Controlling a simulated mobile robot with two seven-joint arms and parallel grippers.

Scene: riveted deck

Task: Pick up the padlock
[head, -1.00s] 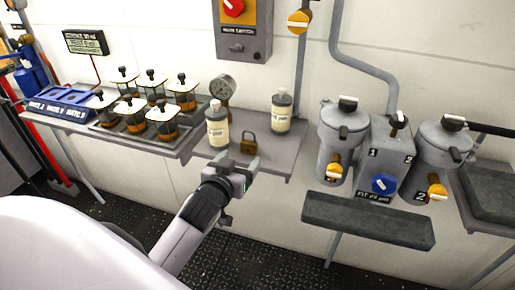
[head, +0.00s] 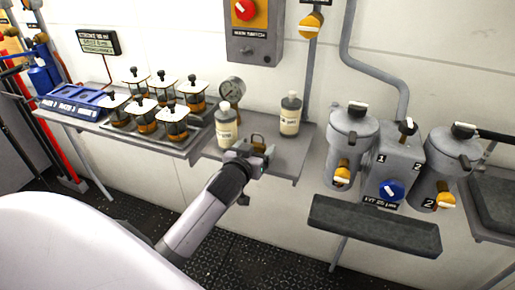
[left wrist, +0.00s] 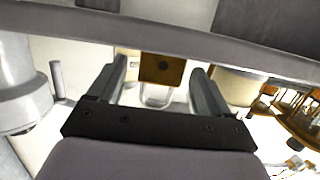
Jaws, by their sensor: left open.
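The brass padlock (head: 258,142) stands on the grey shelf (head: 283,162), partly hidden behind my left gripper (head: 250,157) in the head view. In the left wrist view the padlock body (left wrist: 162,68) and its pale metal shackle show in the gap between the two fingers of the left gripper (left wrist: 160,72). The left gripper is open, at the shelf's front edge, close to the padlock. I cannot tell whether the fingers are beside it or still short of it. My right gripper is not in view.
Two labelled bottles stand on the shelf, one left (head: 226,125) and one right (head: 290,115) of the padlock. A pressure gauge (head: 233,88) is behind. Several lidded jars (head: 143,118) stand further left. Grey filter housings (head: 347,140) are at right.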

